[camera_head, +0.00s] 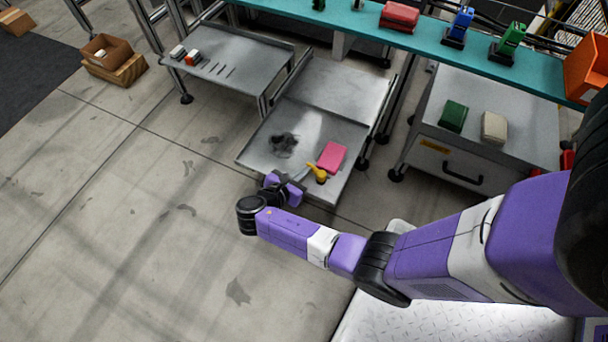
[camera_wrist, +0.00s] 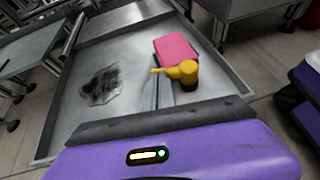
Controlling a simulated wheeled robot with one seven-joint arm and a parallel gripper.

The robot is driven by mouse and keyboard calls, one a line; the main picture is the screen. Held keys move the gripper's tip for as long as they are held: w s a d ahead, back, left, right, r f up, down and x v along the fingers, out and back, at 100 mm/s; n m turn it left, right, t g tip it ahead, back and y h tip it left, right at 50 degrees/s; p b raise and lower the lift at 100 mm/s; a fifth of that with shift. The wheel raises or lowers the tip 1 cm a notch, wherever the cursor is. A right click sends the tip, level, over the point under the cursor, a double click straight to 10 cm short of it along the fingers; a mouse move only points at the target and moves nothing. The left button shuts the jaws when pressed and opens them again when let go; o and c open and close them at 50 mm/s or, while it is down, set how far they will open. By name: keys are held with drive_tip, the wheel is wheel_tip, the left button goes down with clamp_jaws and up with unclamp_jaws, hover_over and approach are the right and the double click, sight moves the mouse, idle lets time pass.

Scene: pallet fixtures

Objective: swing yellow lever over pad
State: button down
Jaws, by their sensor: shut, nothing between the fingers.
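The yellow lever (camera_head: 317,173) stands on a dark base on the grey metal tray (camera_head: 258,160), near the tray's front right. In the wrist view the lever (camera_wrist: 184,72) has a round yellow head, and its short arm points left. The pink pad (camera_head: 332,156) lies just behind the lever; in the wrist view the pad (camera_wrist: 175,47) is partly covered by the lever's head. My gripper (camera_head: 297,180) is at the tray's front edge, just left of the lever. Its fingers (camera_wrist: 164,94) are shut and empty, and their tips look close to the lever; contact cannot be told.
A dark smudge (camera_head: 284,143) marks the tray's left part. The tray has raised rims. A grey side table (camera_head: 230,60) stands back left, a grey cabinet (camera_head: 480,105) to the right, and a teal shelf (camera_head: 345,22) crosses behind.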

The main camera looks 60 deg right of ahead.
drive_tip(key=shift+w+d+m+g, duration=0.3)
drive_tip(key=shift+d+m+g, duration=0.15)
drive_tip(key=shift+m+g, duration=0.35)
drive_tip(key=shift+w+d, duration=0.1)
drive_tip(key=shift+d, duration=0.25)
drive_tip(key=shift+w+d+r+m+g+y, duration=0.1)
drive_tip(key=shift+d+m+g+y, duration=0.2)
drive_tip(key=shift+m+g, duration=0.45)
drive_tip(key=shift+d, duration=0.15)
drive_tip(key=shift+d+p, duration=0.4)
drive_tip(key=shift+d, duration=0.55)
drive_tip(key=shift+d+g, duration=0.15)
drive_tip(key=shift+g, duration=0.1)
drive_tip(key=shift+s+d+m+g+y, duration=0.2)
drive_tip(key=shift+d+m+g+y, duration=0.1)
drive_tip(key=shift+m+g, duration=0.45)
drive_tip(key=shift+s+d+p, duration=0.3)
drive_tip(key=shift+s+d, duration=0.3)
drive_tip(key=shift+d, duration=0.15)
drive_tip(key=shift+s+d, duration=0.1)
drive_tip(key=shift+d, duration=0.05)
